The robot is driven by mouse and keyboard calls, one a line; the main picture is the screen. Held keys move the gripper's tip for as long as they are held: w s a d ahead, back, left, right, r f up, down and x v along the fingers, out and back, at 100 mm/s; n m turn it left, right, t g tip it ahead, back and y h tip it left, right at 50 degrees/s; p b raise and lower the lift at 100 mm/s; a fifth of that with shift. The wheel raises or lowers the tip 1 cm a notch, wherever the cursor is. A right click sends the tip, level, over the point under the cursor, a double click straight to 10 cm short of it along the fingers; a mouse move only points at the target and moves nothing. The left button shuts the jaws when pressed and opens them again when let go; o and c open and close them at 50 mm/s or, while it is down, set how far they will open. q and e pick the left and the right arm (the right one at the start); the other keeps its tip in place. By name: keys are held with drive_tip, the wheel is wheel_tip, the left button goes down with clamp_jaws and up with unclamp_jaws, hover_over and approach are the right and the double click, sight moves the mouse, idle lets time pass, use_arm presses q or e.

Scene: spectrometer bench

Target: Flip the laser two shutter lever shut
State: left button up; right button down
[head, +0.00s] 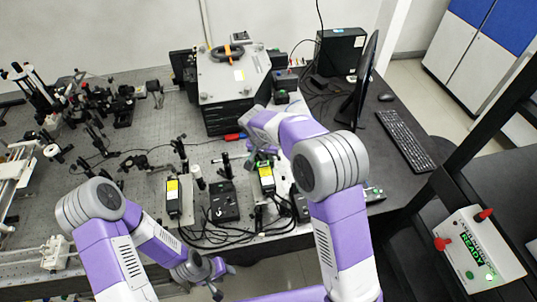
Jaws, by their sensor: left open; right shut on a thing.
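Two small laser-like boxes with yellow labels stand on the optical bench (130,165), a left one (173,198) and a right one (267,180). I cannot read which is laser two. My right gripper (262,158) is at the top of the right box, shut on a small part with green on it, apparently a shutter lever. The lever's position is mostly hidden by the fingers and arm. My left gripper (215,272) is open and empty, low in front of the bench edge, away from both boxes.
A black box (222,201) with cables stands between the laser boxes. A large grey-topped instrument (228,75) is behind. A monitor (365,80) and keyboard (405,140) are at right. A white box (478,250) with red knobs and a green display stands far right.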

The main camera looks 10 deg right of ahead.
drive_tip(key=c, duration=1.1)
unclamp_jaws()
drive_tip(key=shift+r, duration=0.1)
drive_tip(key=v, duration=0.7)
drive_tip(key=shift+r, duration=0.2)
drive_tip(key=shift+s+f, duration=0.1)
drive_tip(key=shift+s, duration=0.05)
